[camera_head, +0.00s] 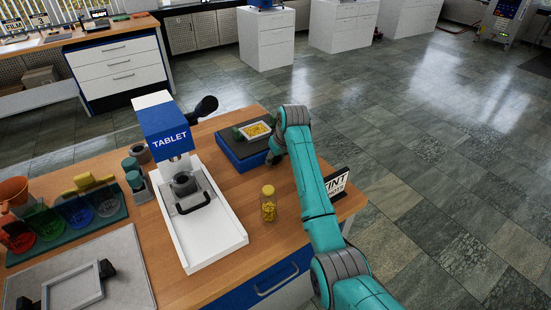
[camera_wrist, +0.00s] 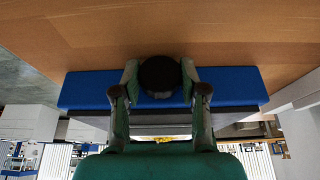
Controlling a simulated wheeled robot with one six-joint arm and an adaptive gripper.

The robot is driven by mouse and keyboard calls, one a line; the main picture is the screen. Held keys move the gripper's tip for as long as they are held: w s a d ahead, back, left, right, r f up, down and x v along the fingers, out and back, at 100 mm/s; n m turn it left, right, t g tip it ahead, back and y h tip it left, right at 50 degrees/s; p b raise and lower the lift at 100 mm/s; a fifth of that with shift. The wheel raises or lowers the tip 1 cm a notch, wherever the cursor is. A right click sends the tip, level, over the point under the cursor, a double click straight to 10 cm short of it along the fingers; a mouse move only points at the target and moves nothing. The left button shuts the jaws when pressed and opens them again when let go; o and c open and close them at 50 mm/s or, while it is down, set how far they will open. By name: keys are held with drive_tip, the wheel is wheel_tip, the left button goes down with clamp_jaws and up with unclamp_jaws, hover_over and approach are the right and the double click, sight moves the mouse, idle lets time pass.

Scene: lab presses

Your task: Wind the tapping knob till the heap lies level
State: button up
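The tapping station is a low blue box with a dark top (camera_head: 228,143), at the back right of the wooden bench. A small pale tray (camera_head: 241,130) on it holds a yellow heap (camera_head: 258,129); I cannot tell how level the heap lies. In the wrist view the blue box front (camera_wrist: 235,85) carries a round black knob (camera_wrist: 160,72). My gripper (camera_wrist: 160,70) has one finger on each side of the knob and appears shut on it. In the head view my gripper (camera_head: 273,155) is at the box's right front, its fingertips and the knob mostly hidden.
A capped jar of yellow tablets (camera_head: 269,205) stands in front of the box, left of my arm. A white and blue TABLET press (camera_head: 162,128) stands further left. Bare wood (camera_head: 240,195) lies between press and jar.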

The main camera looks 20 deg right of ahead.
drive_tip(key=c, duration=0.3)
drive_tip(key=shift+y, duration=0.7)
drive_tip(key=o, duration=1.1)
drive_tip(key=shift+d, duration=0.1)
drive_tip(key=v, duration=1.2)
drive_tip(key=shift+w, duration=0.25)
